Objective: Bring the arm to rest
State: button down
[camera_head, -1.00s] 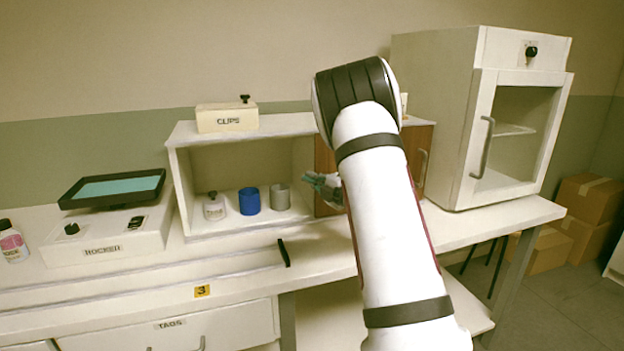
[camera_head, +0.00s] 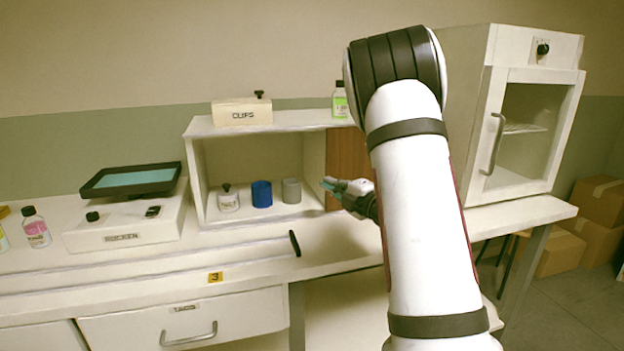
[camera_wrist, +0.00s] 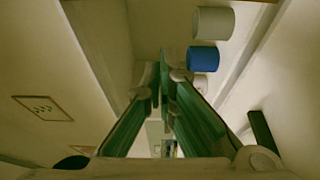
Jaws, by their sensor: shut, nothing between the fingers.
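My gripper (camera_head: 329,184) shows in the head view in front of the right part of the open white cabinet (camera_head: 190,180), with part of my arm in front of the cabinet's right side. Its green-lined fingers are shut and empty. In the wrist view my gripper (camera_wrist: 168,75) reaches up the middle of the picture with its fingertips together. My arm stands bent, its elbow high at the right.
A CLIPS box (camera_head: 242,114) and a green-labelled bottle (camera_head: 340,101) are on top. A rocker (camera_head: 130,225) stands left, a glass-door oven (camera_head: 475,110) right.

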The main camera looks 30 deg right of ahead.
jog(key=shift+s, duration=0.15)
jog(key=s+a+r+m+g+h, duration=0.5)
jog(key=s+a+m+g, duration=0.15)
jog(key=m, duration=0.45)
jog(key=s+a+f+m+g+y, duration=0.1)
jog(key=s+a+m+g+y, duration=0.15)
jog(key=s+a, duration=0.7)
jog(key=s+a+f+m+g+y, duration=0.15)
jog(key=s+a+g, duration=0.3)
jog(key=s, duration=0.95)
jog(key=s+a+f+m+g+y, duration=0.1)
jog(key=s+a+m+g, duration=0.2)
jog(key=s+a, duration=0.7)
notch_tip(320, 180, up, 17)
jog(key=s+d+t+p, duration=0.1)
jog(key=s+t+p, duration=0.1)
jog(key=p, duration=1.4)
jog(key=shift+d+r+t, duration=0.15)
jog(key=shift+d+t, duration=0.2)
jog(key=shift+d, duration=0.05)
